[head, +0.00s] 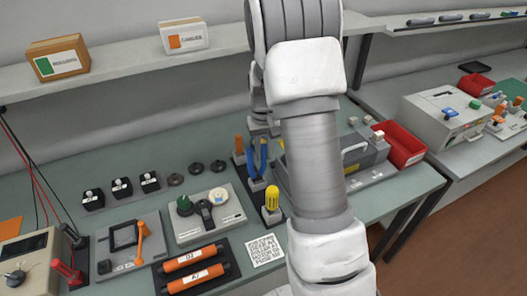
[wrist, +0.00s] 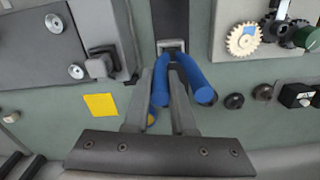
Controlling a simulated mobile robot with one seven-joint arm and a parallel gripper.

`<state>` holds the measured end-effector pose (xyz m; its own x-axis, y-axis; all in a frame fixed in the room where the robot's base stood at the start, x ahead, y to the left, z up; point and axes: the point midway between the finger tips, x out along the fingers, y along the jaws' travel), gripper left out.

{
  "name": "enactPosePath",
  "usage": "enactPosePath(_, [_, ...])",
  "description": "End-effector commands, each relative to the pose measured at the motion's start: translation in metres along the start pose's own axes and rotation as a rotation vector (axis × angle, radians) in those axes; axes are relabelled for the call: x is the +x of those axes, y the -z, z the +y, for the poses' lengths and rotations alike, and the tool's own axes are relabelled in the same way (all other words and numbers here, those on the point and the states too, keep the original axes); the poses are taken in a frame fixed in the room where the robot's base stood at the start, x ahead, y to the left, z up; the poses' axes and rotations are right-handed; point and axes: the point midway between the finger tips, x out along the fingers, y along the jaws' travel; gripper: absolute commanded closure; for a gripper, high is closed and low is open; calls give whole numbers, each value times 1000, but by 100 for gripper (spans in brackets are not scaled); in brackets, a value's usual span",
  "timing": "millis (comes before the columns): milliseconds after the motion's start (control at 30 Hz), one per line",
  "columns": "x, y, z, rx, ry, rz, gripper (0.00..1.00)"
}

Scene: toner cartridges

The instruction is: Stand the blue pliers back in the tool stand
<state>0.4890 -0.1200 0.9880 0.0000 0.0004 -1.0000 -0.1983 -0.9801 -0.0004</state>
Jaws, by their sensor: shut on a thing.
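The blue pliers stand handles up in the head view (head: 257,157), at the dark tool stand (head: 243,196). In the wrist view the two blue handles (wrist: 194,80) spread towards the camera, and the pliers' lower end is at a grey socket on the stand (wrist: 170,14). Whether it is fully seated I cannot tell. My gripper (wrist: 160,88) is shut on the pliers, with a finger at each side. In the head view my arm hides part of the gripper. An orange-handled tool (head: 239,147) and a yellow-handled screwdriver (head: 272,198) stand on either side of the pliers.
A grey machine (head: 365,160) and a red bin (head: 403,148) are right of my arm. A panel with a green knob (head: 205,213), black blocks (head: 122,187) and orange rollers (head: 190,262) lie to the left. A yellow square (wrist: 101,105) lies on the bench.

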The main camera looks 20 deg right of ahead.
Motion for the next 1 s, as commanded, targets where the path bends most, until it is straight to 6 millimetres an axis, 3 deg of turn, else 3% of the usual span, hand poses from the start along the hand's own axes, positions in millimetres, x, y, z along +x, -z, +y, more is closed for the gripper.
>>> enactPosePath(67, [-1,0,0,0,0,1,100])
enactPosePath(100, [-1,0,0,0,0,1,70])
enactPosePath(267, [-1,0,0,0,0,1,42])
enactPosePath(667, [-6,0,0,0,0,2,42])
enactPosePath(767, [-19,1,0,0,0,3,42])
enactPosePath(1000, [-76,2,0,0,0,7,42])
